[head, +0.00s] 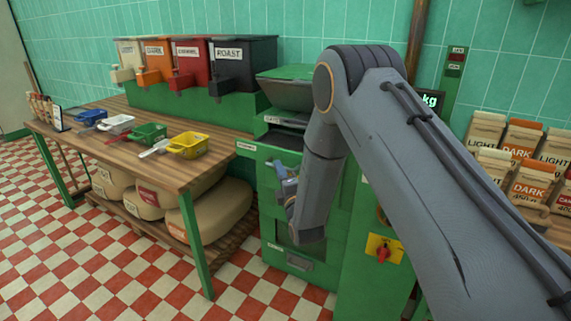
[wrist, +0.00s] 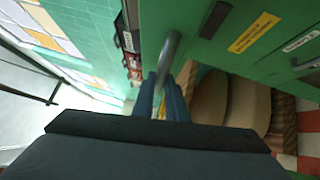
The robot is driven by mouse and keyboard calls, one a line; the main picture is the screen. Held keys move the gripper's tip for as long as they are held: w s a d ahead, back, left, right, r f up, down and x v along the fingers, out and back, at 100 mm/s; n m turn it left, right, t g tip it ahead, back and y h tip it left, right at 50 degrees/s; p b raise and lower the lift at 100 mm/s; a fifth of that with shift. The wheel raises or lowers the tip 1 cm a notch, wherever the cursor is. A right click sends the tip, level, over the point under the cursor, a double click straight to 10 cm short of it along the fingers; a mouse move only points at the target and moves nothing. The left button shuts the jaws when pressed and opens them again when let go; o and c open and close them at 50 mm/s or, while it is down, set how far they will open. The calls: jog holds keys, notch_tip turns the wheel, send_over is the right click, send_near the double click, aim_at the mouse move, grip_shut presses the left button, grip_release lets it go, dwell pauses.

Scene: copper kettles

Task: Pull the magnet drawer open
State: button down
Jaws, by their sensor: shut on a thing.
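My gripper (head: 287,172) is at the front of the green machine (head: 262,190) in the head view. My arm hides part of that front. In the wrist view the blue fingers of my gripper (wrist: 162,90) are shut on a grey metal handle (wrist: 169,52). The handle stands out from the green front. The labels beside it are too small or turned to read, so I cannot tell from the lettering that this is the magnet drawer. I cannot tell whether the drawer is pulled out.
A wooden table (head: 106,146) with several coloured scoops stands left of the machine. Stuffed sacks (head: 212,211) lie on its lower shelf. Coloured bins (head: 242,64) stand behind. Coffee bags (head: 530,180) stand at the right. A yellow panel with a red knob (head: 382,254) is low on the machine.

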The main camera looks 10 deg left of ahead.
jog(key=shift+s+a+f, duration=0.1)
jog(key=shift+s, duration=0.3)
jog(key=c, duration=1.8)
grip_release()
jog(key=shift+o, duration=0.2)
jog(key=r+b+v, duration=0.1)
jog(key=v, duration=0.6)
jog(key=shift+s+f, duration=0.4)
jog(key=shift+f, duration=0.1)
